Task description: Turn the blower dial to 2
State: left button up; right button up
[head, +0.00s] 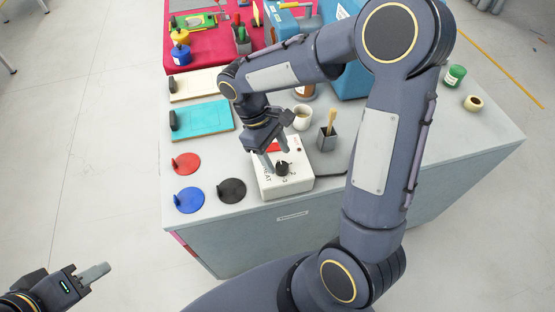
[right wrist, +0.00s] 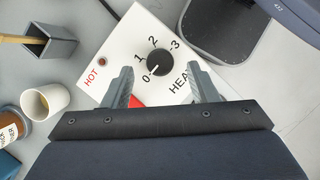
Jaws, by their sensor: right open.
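The white control box (head: 270,186) stands near the front of the grey table. Its black dial (head: 282,168) also shows in the right wrist view (right wrist: 162,62), with the numbers 0, 1, 2 and 3 around it. The dial's white mark points at 0. My right gripper (head: 276,158) is open above the box. In the right wrist view its two fingers (right wrist: 163,84) are apart, on either side of the dial's near side, with nothing between them; contact is not visible. My left gripper (head: 94,272) is low at the left, away from the table.
A grey holder with a brush (head: 326,141) and a white cup (head: 302,117) stand behind the box. Black (head: 231,190), blue (head: 189,200) and red (head: 186,163) discs lie left of it. A red patch (right wrist: 137,101) and a HOT lamp (right wrist: 102,61) are on the box.

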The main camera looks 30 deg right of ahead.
aim_at(282, 168)
jog(key=shift+x, duration=1.4)
jog(key=c, duration=1)
jog(key=shift+o, duration=0.2)
